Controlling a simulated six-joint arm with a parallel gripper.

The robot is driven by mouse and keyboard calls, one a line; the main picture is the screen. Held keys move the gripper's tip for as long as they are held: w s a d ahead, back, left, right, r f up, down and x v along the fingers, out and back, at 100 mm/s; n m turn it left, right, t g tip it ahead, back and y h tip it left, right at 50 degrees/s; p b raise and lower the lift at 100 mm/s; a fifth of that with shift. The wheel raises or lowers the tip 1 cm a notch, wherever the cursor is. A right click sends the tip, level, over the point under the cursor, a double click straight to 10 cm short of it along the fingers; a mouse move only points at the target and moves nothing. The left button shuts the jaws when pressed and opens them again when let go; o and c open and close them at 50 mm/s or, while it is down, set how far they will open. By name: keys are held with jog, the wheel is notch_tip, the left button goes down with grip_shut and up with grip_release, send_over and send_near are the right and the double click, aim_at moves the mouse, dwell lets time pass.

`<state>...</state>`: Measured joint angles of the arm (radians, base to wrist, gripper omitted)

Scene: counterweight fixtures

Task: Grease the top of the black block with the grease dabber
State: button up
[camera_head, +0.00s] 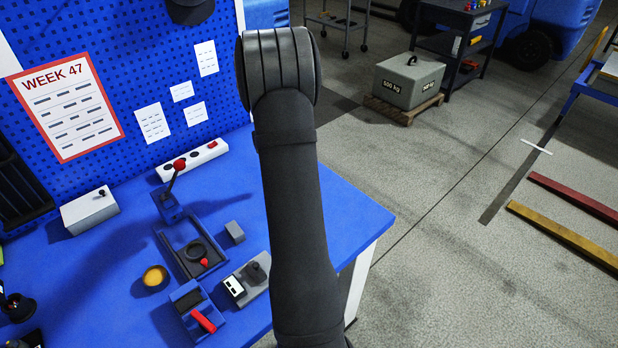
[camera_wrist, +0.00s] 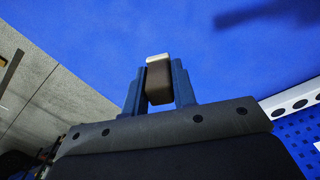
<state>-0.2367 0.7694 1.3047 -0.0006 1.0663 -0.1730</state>
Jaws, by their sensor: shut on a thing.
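In the wrist view my gripper (camera_wrist: 158,82) has its two blue fingers shut on a dark brown piece with a pale end, which looks like the grease dabber (camera_wrist: 159,76). The pale end sticks out a little past the fingertips, over bare blue table. In the head view my arm hides the gripper and the dabber. A small dark block (camera_head: 188,299) sits in a blue holder with a red handle at the table's front; I cannot tell for sure that it is the black block. A round dish with yellow-orange content (camera_head: 155,274) stands left of it.
A dark frame with a ring and red knob (camera_head: 183,239), a small grey block (camera_head: 235,232), a grey device (camera_head: 257,268) and a red-knobbed lever (camera_head: 171,188) stand close together. A power strip (camera_head: 192,160) lies along the pegboard (camera_head: 150,50). The table's right side (camera_head: 345,205) is clear.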

jog(key=a+r+n, duration=0.3)
jog(key=a+r, duration=0.1)
jog(key=a, duration=0.6)
jog(key=a+r+n, duration=0.3)
jog(key=a+r, duration=0.1)
jog(key=a, duration=0.6)
jog(key=s+a+r+n, duration=0.25)
jog(key=s+a, duration=0.25)
jog(key=a, duration=0.3)
jog(key=s+a+r+n, duration=0.1)
jog(key=s+a+r, duration=0.35)
jog(key=a, duration=0.35)
jog(key=m, duration=1.4)
send_near(156, 277)
jog(key=shift+f, duration=2.45)
jog(key=shift+f, duration=0.6)
jog(key=shift+r, duration=0.1)
